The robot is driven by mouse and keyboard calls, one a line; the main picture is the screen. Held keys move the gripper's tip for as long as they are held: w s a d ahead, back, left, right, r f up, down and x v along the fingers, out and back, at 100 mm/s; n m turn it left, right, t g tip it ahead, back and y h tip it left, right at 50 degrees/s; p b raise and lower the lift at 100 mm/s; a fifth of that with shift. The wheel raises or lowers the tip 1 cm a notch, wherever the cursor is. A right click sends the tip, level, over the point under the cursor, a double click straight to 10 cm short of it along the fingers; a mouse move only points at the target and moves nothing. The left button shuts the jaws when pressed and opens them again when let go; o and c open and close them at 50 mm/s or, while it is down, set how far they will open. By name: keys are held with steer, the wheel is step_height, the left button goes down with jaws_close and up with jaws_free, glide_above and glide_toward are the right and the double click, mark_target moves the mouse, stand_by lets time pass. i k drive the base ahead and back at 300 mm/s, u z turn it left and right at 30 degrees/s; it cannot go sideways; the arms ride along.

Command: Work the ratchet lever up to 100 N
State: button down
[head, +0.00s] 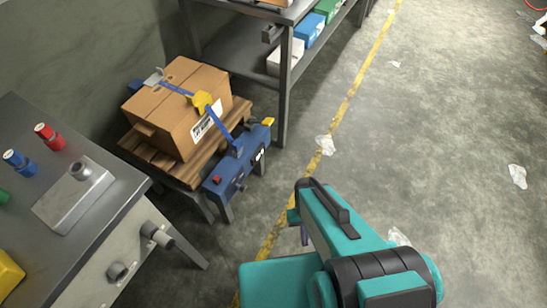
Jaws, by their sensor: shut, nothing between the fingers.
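A cardboard box (180,115) sits on a wooden pallet (160,163), with a blue strap (218,125) across it. A yellow piece (201,102) sits on the strap at the box's top edge. The strap runs down to a blue device (238,160) in front of the pallet. This device has a small light display, a yellow part (268,122) at its right end and a red part at its left end. I cannot tell which part is the ratchet lever, nor read any force. My gripper (304,236) is largely hidden by my arm, shut and empty, right of the device and apart from it.
A shelf (238,55) with several boxes stands behind the pallet. White scraps (325,145) lie on the floor. The floor at right is mostly clear.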

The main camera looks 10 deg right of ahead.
mark_target(268, 121)
steer(key=k, duration=0.85)
steer(key=u, duration=0.8)
